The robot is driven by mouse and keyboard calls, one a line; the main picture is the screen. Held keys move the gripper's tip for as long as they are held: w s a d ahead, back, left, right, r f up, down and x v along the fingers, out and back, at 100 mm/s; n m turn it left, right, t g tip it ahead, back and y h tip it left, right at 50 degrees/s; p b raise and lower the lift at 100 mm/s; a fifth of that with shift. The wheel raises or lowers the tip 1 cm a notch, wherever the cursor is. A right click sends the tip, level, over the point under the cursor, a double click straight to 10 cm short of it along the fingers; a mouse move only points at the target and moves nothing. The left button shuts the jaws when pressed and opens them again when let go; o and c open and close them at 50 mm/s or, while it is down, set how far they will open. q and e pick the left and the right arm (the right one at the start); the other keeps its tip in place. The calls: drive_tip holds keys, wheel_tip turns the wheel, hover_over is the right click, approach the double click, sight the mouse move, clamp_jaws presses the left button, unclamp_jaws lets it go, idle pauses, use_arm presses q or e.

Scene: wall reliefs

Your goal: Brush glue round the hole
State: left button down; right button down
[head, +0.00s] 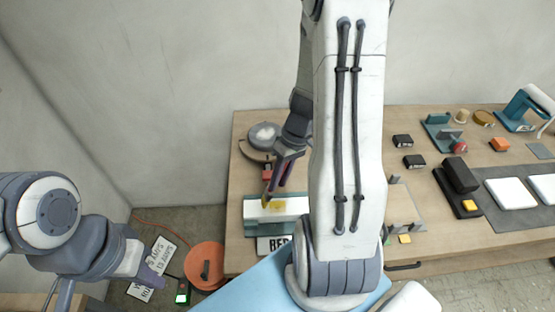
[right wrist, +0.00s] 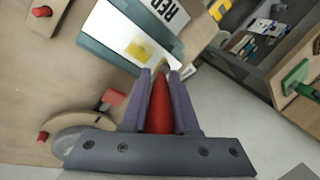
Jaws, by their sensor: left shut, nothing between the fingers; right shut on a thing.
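A white panel (head: 292,206) lies in a teal holder (head: 250,229) on the wooden bench, with a yellow patch (head: 275,206) on its face. The panel also shows in the right wrist view (right wrist: 115,27), with its yellow patch (right wrist: 138,50). My right gripper (head: 277,180) is shut on a red-handled tool (right wrist: 160,105), which looks like the brush. It points at the panel near the yellow patch; I cannot tell whether its tip touches. No hole can be made out. My left gripper (head: 150,276) is shut and empty, low at the left, away from the bench.
A white sign with black letters (head: 275,245) is at the holder's front. A round grey-lidded pot (head: 264,135) stands behind. Black blocks (head: 402,141), a dark mat with white plates (head: 510,194) and a teal tool (head: 525,104) lie to the right. An orange round thing (head: 205,265) is on the floor.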

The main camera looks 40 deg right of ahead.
drive_tip(key=shift+w+a+r+p, duration=0.15)
drive_tip(key=shift+r+p, duration=0.15)
drive_tip(key=shift+r, duration=0.3)
drive_tip(key=shift+s+a+r+p, duration=0.15)
drive_tip(key=shift+r+p, duration=0.15)
drive_tip(key=shift+r, duration=0.25)
drive_tip(key=shift+w+r+p, duration=0.15)
drive_tip(key=shift+r+p, duration=0.15)
drive_tip(key=shift+r, duration=0.1)
drive_tip(key=shift+r+p, duration=0.3)
drive_tip(key=shift+r, duration=0.05)
drive_tip(key=shift+d+r+p, duration=0.1)
drive_tip(key=shift+r+p, duration=0.9)
drive_tip(key=shift+r, duration=0.35)
drive_tip(key=shift+f, duration=0.2)
drive_tip(key=shift+s+f+g, duration=0.3)
drive_tip(key=shift+s+f, duration=0.05)
drive_tip(key=shift+f, duration=0.05)
